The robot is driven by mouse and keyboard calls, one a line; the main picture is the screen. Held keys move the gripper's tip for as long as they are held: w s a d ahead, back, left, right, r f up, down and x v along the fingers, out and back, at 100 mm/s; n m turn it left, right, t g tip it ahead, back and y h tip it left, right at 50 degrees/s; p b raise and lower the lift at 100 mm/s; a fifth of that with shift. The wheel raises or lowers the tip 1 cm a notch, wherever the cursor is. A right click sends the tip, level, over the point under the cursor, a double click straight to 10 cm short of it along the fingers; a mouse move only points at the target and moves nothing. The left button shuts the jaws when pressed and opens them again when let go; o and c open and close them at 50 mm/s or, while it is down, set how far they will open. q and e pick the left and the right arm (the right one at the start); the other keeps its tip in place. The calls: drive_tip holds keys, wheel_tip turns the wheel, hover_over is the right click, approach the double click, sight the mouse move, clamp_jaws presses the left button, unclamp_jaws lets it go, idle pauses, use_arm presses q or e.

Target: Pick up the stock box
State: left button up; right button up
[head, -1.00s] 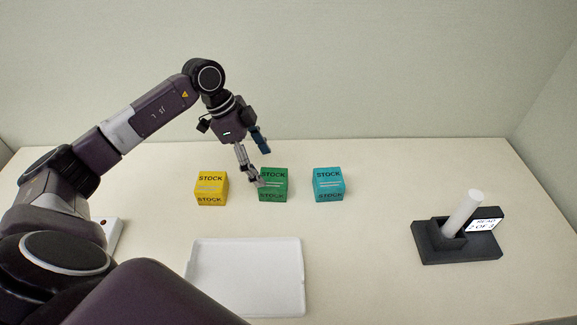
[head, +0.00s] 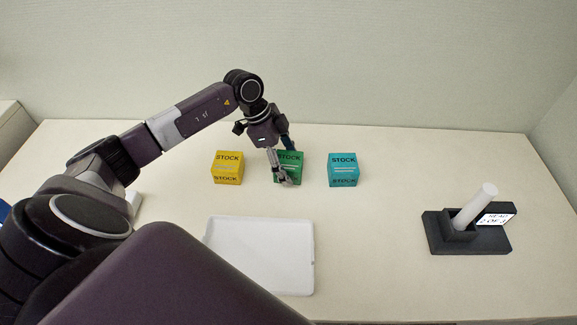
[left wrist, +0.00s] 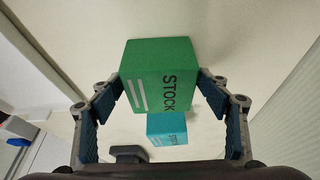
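Three stock boxes stand in a row on the counter: yellow (head: 227,168), green (head: 287,170) and teal (head: 343,170). My left gripper (head: 287,165) is down at the green box, with one finger in front of it and the other behind. In the left wrist view the green box (left wrist: 160,78) lies between the two spread blue-padded fingers (left wrist: 166,100). The fingers look open, and I cannot tell whether either pad touches the box. The teal box (left wrist: 167,129) shows beyond it. My right gripper is not in view.
A white tray (head: 260,256) lies in front of the boxes. A dark stand (head: 465,238) holding a white cylinder (head: 474,207) and a small display (head: 496,219) is at the right. The counter between the teal box and the stand is clear.

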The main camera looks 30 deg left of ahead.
use_arm(q)
drive_tip(key=c, duration=1)
drive_tip(key=shift+c, duration=0.7)
drive_tip(key=shift+r, duration=0.15)
